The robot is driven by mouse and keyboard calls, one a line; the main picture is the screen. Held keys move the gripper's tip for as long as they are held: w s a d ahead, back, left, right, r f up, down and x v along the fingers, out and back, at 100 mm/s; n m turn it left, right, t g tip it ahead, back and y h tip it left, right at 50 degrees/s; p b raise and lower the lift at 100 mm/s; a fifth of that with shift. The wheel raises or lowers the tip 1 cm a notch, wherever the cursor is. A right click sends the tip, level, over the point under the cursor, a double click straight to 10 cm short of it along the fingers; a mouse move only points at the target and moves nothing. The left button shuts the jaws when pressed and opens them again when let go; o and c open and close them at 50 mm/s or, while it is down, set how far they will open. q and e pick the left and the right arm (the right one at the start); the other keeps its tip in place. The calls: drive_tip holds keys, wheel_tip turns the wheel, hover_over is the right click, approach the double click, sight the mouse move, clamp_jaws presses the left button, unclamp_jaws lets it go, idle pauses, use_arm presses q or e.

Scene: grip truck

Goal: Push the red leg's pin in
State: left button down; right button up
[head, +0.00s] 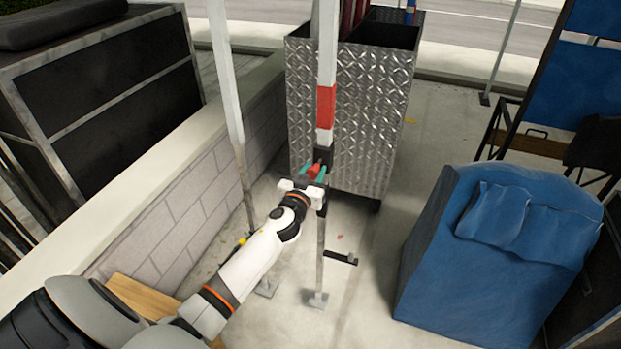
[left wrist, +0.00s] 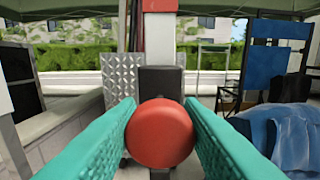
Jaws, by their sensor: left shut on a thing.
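The red-banded leg (head: 326,105) stands upright in front of a metal box, with a black collar below its red band. Its round red pin (head: 313,170) sticks out of the collar toward my arm. My left gripper (head: 314,175) is at the pin. In the left wrist view, the red pin head (left wrist: 160,133) sits between the two green fingers (left wrist: 161,125), which are shut on its sides. The black collar (left wrist: 161,80) is right behind the pin head. How deep the pin sits is hidden by its head. My right gripper is not in view.
A diamond-plate metal box (head: 366,110) stands behind the leg. A second white leg (head: 226,80) and a low block wall (head: 190,200) are at the left. A blue covered object (head: 490,250) is at the right.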

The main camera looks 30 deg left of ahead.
sight(317, 164)
use_arm(q)
drive_tip(key=x, duration=0.2)
drive_tip(key=shift+w+f+b, duration=0.1)
drive_tip(key=shift+w+b, duration=0.2)
drive_tip(key=shift+w, duration=0.1)
drive_tip(key=shift+w+a, duration=0.1)
drive_tip(key=shift+a, duration=0.05)
drive_tip(key=shift+r, duration=0.25)
drive_tip(key=c, duration=1.2)
unclamp_jaws()
drive_tip(key=shift+c, duration=0.2)
drive_tip(key=shift+o, duration=1)
drive_tip(key=shift+w+f, duration=0.15)
drive_tip(key=shift+f, duration=0.05)
drive_tip(key=b+v, duration=0.1)
drive_tip(key=v, duration=1.1)
drive_tip(key=shift+a, duration=0.1)
